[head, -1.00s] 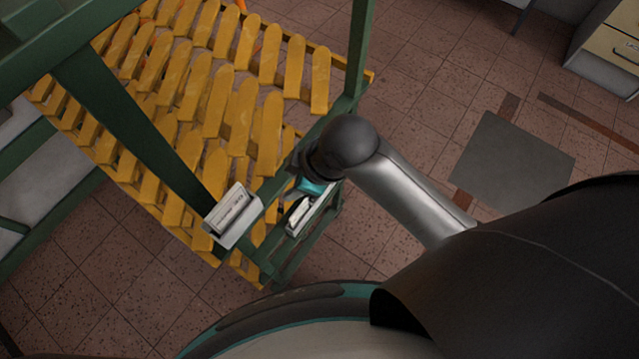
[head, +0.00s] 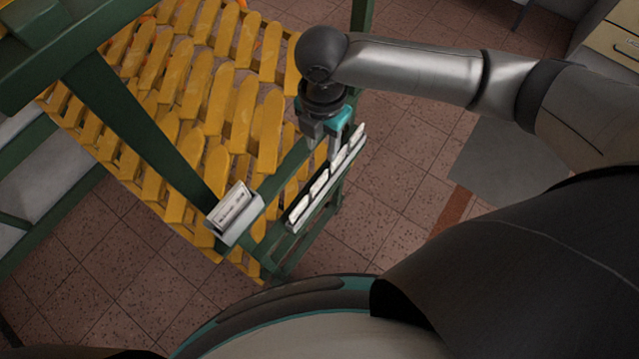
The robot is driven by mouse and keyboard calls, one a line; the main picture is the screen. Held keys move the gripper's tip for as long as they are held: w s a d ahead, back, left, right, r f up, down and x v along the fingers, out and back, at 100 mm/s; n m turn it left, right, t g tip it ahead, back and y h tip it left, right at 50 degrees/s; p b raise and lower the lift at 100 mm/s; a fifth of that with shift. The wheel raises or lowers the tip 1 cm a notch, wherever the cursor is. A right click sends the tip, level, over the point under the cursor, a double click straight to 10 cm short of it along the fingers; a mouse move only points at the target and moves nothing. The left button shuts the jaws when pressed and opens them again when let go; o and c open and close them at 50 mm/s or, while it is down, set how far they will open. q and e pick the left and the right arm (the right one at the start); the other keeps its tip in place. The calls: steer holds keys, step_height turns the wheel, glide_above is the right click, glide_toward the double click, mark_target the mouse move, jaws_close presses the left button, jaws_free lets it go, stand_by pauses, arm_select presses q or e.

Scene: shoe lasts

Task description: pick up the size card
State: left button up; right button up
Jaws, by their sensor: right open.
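A white card with dark print (head: 232,203) stands in a light grey holder (head: 243,231) at the lower end of a green post. Several more white cards (head: 319,184) sit in a row in a long narrow rack (head: 300,222) to its right. I cannot tell from the view which one is the size card. My right gripper (head: 324,152) is open, pointing down over the upper part of that row. Its fingers hide part of the cards there. I cannot tell whether they touch a card. My left gripper is not in view.
Rows of yellow shoe lasts (head: 217,105) fill the green-framed rack left of my right gripper. A green post (head: 135,125) crosses in front of them. Tiled floor (head: 400,190) is open to the right, with a grey mat (head: 500,160) beyond.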

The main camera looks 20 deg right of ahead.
glide_above(320, 179)
step_height(320, 179, down, 8)
steer(key=shift+d+f+b, duration=0.1)
steer(key=shift+d+b, duration=0.05)
steer(key=shift+b, duration=0.25)
steer(key=shift+a+f+b, duration=0.15)
steer(key=shift+f, duration=1.3)
steer(key=shift+a+f+b, duration=0.1)
steer(key=shift+f+b, duration=0.05)
steer(key=shift+f, duration=1.3)
jaws_close()
